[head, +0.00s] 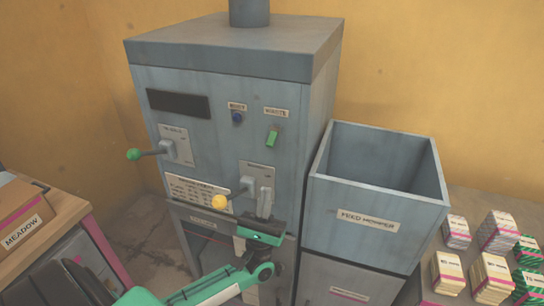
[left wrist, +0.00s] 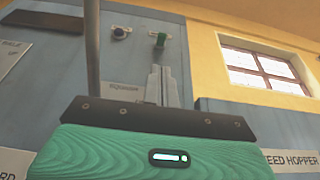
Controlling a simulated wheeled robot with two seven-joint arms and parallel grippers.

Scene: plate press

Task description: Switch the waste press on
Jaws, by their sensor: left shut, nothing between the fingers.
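The waste press (head: 220,90) is a tall grey-blue cabinet with a blank dark panel (head: 179,104). Its front has a dark blue knob (head: 237,117), a green switch (head: 272,137), a lever with a green ball (head: 134,154) at left and a lever with a yellow ball (head: 219,202) lower down. My left gripper (head: 265,203) is shut and empty, fingers pointing up, in front of the press just right of the yellow-ball lever. In the left wrist view its fingers (left wrist: 161,84) sit below the green switch (left wrist: 160,40); the dark knob (left wrist: 120,32) is further left. Contact cannot be told.
The open, empty-looking feed hopper (head: 375,218) adjoins the press on the right. Several small bundles (head: 490,272) lie on a surface at far right. A desk with a cardboard box (head: 22,215) stands at left. In the wrist view a lever rod (left wrist: 92,45) rises left of the fingers.

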